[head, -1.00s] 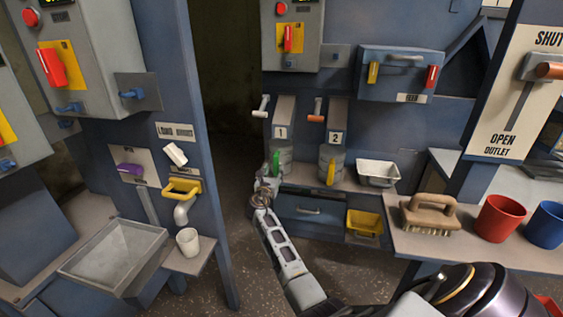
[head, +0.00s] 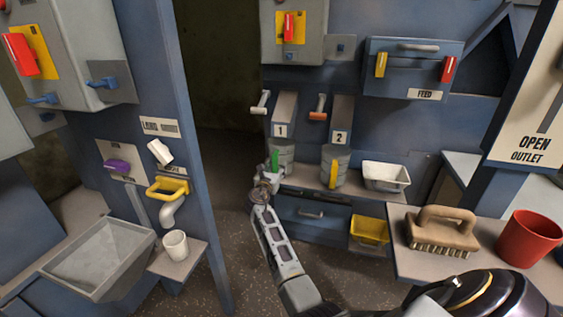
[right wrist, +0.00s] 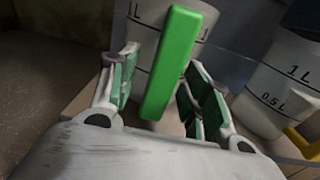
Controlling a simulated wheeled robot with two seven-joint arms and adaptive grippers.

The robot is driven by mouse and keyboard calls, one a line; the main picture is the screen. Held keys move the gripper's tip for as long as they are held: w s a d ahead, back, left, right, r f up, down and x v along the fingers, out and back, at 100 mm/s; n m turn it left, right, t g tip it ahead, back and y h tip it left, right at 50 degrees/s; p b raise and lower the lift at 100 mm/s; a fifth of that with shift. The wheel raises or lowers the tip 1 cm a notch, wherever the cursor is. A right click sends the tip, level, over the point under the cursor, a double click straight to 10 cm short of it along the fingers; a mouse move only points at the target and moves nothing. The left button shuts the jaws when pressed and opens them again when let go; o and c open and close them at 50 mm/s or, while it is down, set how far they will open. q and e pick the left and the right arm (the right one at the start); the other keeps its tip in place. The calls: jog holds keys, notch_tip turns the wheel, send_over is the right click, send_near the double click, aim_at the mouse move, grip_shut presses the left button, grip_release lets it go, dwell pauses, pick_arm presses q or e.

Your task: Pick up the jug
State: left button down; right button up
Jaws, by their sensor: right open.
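A grey jug with a green handle (head: 285,150) stands under the spout marked 1 on a shelf. A second grey jug with a yellow handle (head: 333,165) stands to its right under the spout marked 2. My right gripper (head: 266,188) is at the green-handled jug, in front of it. In the right wrist view the fingers (right wrist: 162,80) are open on either side of the green handle (right wrist: 172,62), not closed on it. The jug body (right wrist: 150,30) shows behind the handle, and the second jug (right wrist: 275,85) stands at the right. My left gripper is not in view.
A white tub (head: 386,178) sits right of the jugs, with a yellow bin (head: 369,230) below. A brush (head: 443,230) and a red cup (head: 527,238) stand on the right counter. A white cup (head: 176,245) stands at left beside a blue post (head: 190,150).

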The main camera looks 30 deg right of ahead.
dwell(0.3)
grip_shut()
dwell(0.5)
